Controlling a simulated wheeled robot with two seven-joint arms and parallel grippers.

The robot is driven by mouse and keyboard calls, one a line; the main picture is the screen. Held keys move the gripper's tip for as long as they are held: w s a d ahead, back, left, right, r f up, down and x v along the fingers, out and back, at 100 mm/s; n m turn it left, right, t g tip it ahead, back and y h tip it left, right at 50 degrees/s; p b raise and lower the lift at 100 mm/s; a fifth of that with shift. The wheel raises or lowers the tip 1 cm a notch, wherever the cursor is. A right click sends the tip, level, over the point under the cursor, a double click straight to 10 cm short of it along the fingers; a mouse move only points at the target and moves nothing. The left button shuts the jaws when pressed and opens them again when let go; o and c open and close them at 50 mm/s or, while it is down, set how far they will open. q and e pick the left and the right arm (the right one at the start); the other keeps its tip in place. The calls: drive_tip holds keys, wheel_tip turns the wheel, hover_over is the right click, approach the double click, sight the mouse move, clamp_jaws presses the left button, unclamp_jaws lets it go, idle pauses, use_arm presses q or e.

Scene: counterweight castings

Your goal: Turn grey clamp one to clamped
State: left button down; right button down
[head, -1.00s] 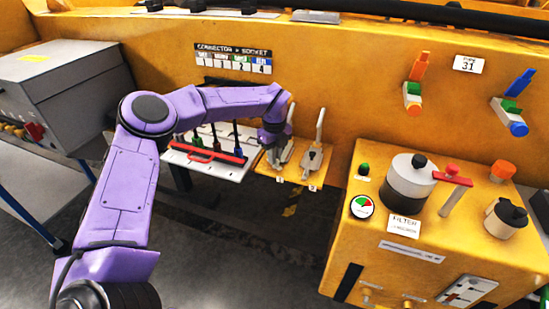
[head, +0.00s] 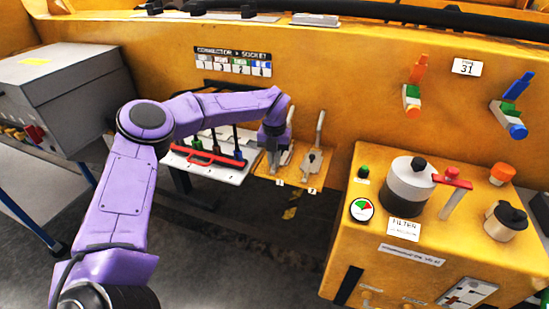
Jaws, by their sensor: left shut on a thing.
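Grey clamp one (head: 275,168) is the left of two grey toggle clamps on a small yellow shelf (head: 294,181) against the yellow wall. Its number plate lies in front of it. Its handle (head: 291,113) stands roughly upright, and only its upper end shows beside my gripper. My left gripper (head: 275,141) is at this clamp, pointing down, shut on the handle. Its fingers and the grip itself are mostly hidden. Grey clamp two (head: 313,157) stands just to the right with its handle upright, apart from my gripper. My right gripper is not in view.
A white connector tray (head: 215,168) with a red bar and coloured plugs is left of the clamps, under my forearm. A yellow filter cabinet (head: 385,262) stands close on the right. A grey box (head: 60,85) is far left. Open floor lies below the shelf.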

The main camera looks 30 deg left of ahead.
use_arm(q)
drive_tip(key=shift+s+d+f+m, duration=0.15)
drive_tip(key=shift+f+m, duration=0.1)
drive_tip(key=shift+m, duration=0.35)
drive_tip(key=c, duration=1.2)
unclamp_jaws()
drive_tip(key=shift+r, duration=0.1)
wheel_tip(320, 180, up, 10)
drive_tip(key=b, duration=0.1)
drive_tip(key=shift+r, duration=0.25)
